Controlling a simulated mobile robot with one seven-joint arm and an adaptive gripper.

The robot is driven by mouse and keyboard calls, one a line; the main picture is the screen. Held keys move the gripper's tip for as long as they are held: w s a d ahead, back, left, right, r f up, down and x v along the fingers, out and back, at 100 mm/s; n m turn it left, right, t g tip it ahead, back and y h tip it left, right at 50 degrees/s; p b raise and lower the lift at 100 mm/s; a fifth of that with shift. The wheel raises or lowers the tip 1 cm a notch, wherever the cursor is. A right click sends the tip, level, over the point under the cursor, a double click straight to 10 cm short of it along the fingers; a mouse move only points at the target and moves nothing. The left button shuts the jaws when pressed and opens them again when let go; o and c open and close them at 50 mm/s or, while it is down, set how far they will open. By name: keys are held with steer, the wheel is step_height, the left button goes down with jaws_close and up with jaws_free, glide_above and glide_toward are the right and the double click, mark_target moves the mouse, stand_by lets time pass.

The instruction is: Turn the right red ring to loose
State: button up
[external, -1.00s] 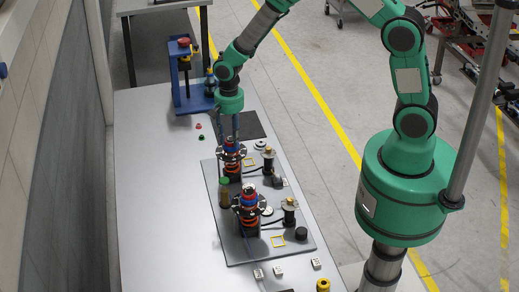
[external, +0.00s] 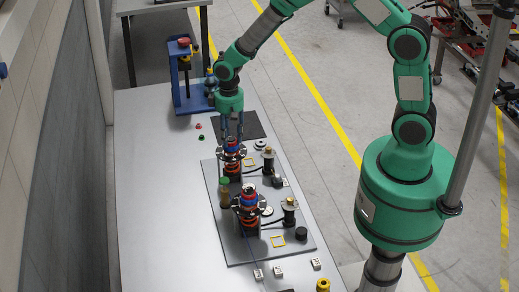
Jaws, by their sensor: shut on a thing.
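Two upright spring assemblies with dark clamps, orange-red coils and red and blue tops stand on a grey plate (external: 285,230). The near assembly's red ring (external: 248,190) is free of my gripper. My gripper (external: 232,139) points down over the far assembly (external: 232,170), its fingers shut around the top at the red ring (external: 231,149). The fingers partly hide this ring, so its turned position cannot be read. The far assembly stays upright on the plate.
A blue stand with a red knob (external: 187,75) is behind my gripper. Black gauges or cylinders (external: 290,205) stand right of the assemblies. A green-topped brown cylinder (external: 224,195) stands close on their left.

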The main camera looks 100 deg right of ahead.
steer(key=n+b, duration=0.1)
steer(key=n, duration=0.5)
stand_by(0.4)
steer(key=o, duration=1.2)
steer(key=shift+c, duration=0.2)
steer(key=shift+r, duration=0.15)
step_height(320, 180, up, 12)
stand_by(0.4)
